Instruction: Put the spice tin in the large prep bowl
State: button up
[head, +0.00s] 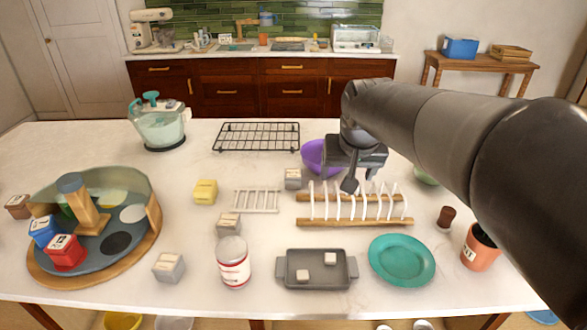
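I cannot tell which item is the spice tin. Small box-shaped tins are a yellow one (205,191), grey ones (168,267) (229,223) (293,179), and a red one (64,252) and a blue one (43,230) on the round turntable. A purple bowl (314,154) stands behind the dish rack, partly hidden by my gripper; it may be the large prep bowl. A pale green bowl (426,177) is mostly hidden by my arm. My gripper (353,184) points down over the back of the rack, right of the purple bowl. Its finger gap is unclear, and I see nothing held.
A wooden dish rack (355,222) with white prongs lies below my gripper. A black wire rack (232,136) lies behind.

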jog(key=w+a+f, duration=0.2)
jog(key=w+a, duration=0.1)
jog(key=w, duration=0.3)
jog(key=w+a+f, duration=0.2)
jog(key=w, duration=0.4)
send_near(293, 173)
jog(key=shift+g, duration=0.3)
jog(key=x, duration=1)
jog(key=shift+w+f, duration=0.25)
jog(key=shift+w, duration=0.05)
jog(key=c, duration=1.2)
jog(key=shift+r, duration=0.2)
